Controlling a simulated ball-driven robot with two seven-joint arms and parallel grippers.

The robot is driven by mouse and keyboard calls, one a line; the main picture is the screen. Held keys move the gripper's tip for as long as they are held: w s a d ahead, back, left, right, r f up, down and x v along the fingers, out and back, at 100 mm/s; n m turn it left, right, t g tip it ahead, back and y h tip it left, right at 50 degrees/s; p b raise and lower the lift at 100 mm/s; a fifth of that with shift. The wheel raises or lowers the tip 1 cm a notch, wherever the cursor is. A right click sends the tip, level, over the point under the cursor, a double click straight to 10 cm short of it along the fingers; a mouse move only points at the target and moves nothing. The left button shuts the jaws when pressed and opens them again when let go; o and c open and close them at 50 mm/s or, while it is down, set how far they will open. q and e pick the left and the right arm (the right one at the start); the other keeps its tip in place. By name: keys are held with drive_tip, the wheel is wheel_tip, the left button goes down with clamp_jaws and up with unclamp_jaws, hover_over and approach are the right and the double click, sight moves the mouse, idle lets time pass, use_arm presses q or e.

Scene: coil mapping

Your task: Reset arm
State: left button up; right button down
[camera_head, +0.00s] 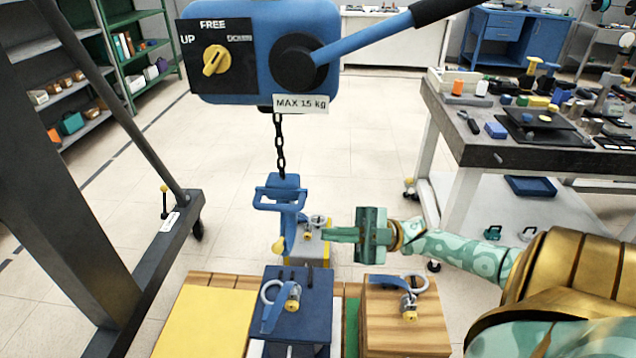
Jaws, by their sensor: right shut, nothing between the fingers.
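My right arm (455,248) comes in from the right, green and gold. Its gripper (326,233) points left with its fingers together and nothing between them. The fingertips are in the picture close to the right of the blue clamp (281,190) that hangs on the chain (280,145); I cannot tell whether they touch it. A yellow and grey block (322,256) with a small metal fitting shows behind and below the fingers, partly hidden. My left arm and gripper are not in view.
The blue hoist body (262,50), with yellow knob (214,60) and long lever (365,45), hangs above. Below stand a dark blue block (310,312), a wooden block (400,335) and a yellow panel (205,322). A cluttered workbench (475,150) is at right; a dark frame (75,190) at left.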

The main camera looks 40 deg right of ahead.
drive_tip(key=shift+s+d, duration=0.1)
idle(0.5)
drive_tip(key=d+f+m+t+h+p, duration=0.1)
drive_tip(key=d+f+m+t+h, duration=0.15)
drive_tip(key=f+m+h, duration=0.5)
drive_tip(key=d+f+m+t+h+p, duration=0.1)
drive_tip(key=f+m+t+h, duration=0.3)
drive_tip(key=f, duration=0.7)
drive_tip(key=s+f+m+g+h, duration=0.35)
drive_tip(key=s+f+h, duration=0.25)
drive_tip(key=f, duration=0.7)
drive_tip(key=s+a+f+m+g+h, duration=0.1)
drive_tip(key=s+a+f+g, duration=0.1)
drive_tip(key=s+f, duration=0.35)
drive_tip(key=s+a+f+m+g+h+p, duration=0.1)
drive_tip(key=s+a+f+g, duration=0.1)
drive_tip(key=s+f+g, duration=0.3)
drive_tip(key=s+a+f+m, duration=0.1)
drive_tip(key=s+a+f, duration=0.15)
drive_tip(key=s, duration=0.45)
drive_tip(key=s+a+f+g, duration=0.2)
drive_tip(key=s+a+g, duration=0.1)
drive_tip(key=s, duration=0.5)
drive_tip(key=s+a+f+m+g+p, duration=0.1)
drive_tip(key=s+a+f+g, duration=0.1)
drive_tip(key=s+a, duration=0.3)
drive_tip(key=s+g, duration=0.1)
drive_tip(key=s, duration=0.2)
drive_tip(key=shift+s+f, duration=0.15)
drive_tip(key=shift+s, duration=0.15)
